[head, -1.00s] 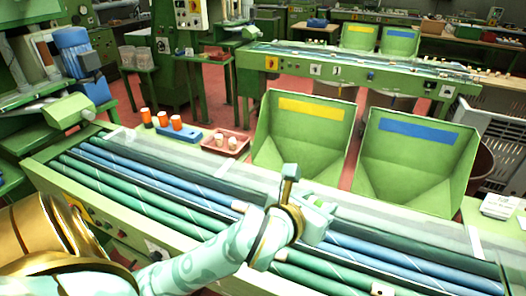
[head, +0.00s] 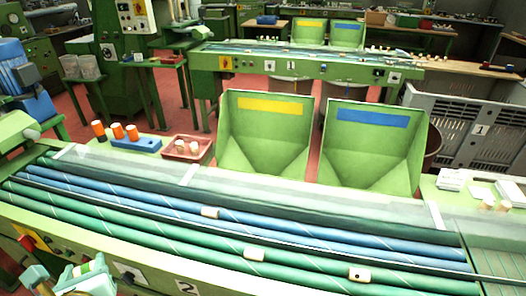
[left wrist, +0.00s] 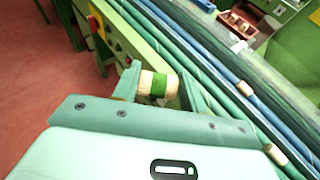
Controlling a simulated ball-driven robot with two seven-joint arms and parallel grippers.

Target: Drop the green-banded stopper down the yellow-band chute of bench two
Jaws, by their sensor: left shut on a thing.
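My left gripper (head: 84,277) is at the lower left of the head view, in front of the near bench's front panel. It is shut on the green-banded stopper (left wrist: 159,87), a pale cork with a green band, held crosswise between the fingers in the left wrist view. The near bench carries a "2" plate (head: 187,287). Behind its rollers stand the yellow-band chute (head: 265,150), an open green hopper, and the blue-band chute (head: 372,150) to its right. My right gripper is out of view.
Stoppers lie on the rollers (head: 210,212), (head: 254,253), (head: 360,274). A red tray (head: 205,152) with stoppers and a blue rack (head: 136,145) with orange-topped pieces stand left of the chutes. Bench one (head: 300,72), behind, has similar yellow and blue chutes.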

